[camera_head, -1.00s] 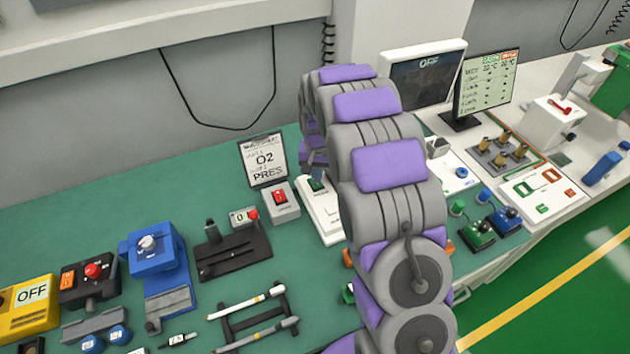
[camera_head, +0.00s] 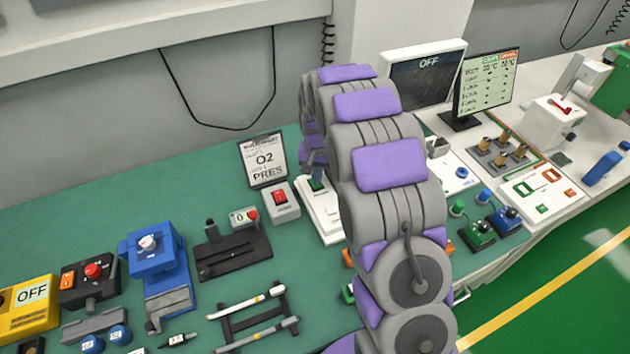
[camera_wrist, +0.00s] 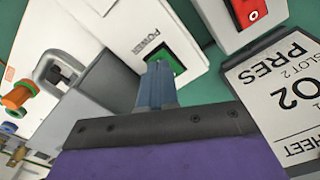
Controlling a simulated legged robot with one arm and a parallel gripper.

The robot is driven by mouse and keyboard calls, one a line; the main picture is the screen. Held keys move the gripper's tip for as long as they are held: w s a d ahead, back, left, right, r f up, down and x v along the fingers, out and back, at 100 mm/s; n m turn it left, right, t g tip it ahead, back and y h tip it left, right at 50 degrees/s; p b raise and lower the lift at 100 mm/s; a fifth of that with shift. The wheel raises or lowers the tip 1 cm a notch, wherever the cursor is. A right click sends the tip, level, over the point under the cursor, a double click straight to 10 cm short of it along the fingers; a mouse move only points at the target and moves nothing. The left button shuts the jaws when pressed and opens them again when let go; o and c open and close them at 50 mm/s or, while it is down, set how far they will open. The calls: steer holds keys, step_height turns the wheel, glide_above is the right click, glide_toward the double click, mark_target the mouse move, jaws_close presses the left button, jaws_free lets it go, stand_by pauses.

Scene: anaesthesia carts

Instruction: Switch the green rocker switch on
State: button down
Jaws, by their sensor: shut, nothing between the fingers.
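The green rocker switch (camera_wrist: 165,58) sits on a white box (camera_wrist: 112,22) marked POWER in the wrist view. My gripper (camera_wrist: 158,68) is shut and empty, with its fingertips at the near edge of the switch and covering part of it. I cannot tell whether they touch it. In the head view the green switch (camera_head: 316,184) shows beside my arm on the white box (camera_head: 328,222), with my gripper (camera_head: 315,170) just above it. My arm hides the box's right part.
A grey box with a red rocker switch (camera_head: 280,198) stands just left of the white box. An O2 PRES sign (camera_head: 263,160) stands behind it. A monitor (camera_head: 420,75) reads OFF.

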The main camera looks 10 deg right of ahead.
steer(key=shift+f, duration=0.9)
stand_by(0.7)
steer(key=shift+r, duration=0.1)
steer(key=shift+r+p, duration=1.55)
steer(key=shift+r, duration=1.8)
steer(key=s+r+n, duration=0.1)
steer(key=s+r, duration=0.7)
steer(key=s, duration=0.2)
steer(key=s+r+n+g, duration=0.1)
steer(key=s+r, duration=0.2)
steer(key=s, duration=1.3)
steer(key=s+r+n, duration=0.1)
steer(key=s+r, duration=0.1)
steer(key=s, duration=1.4)
steer(key=shift+r+n+g, duration=0.4)
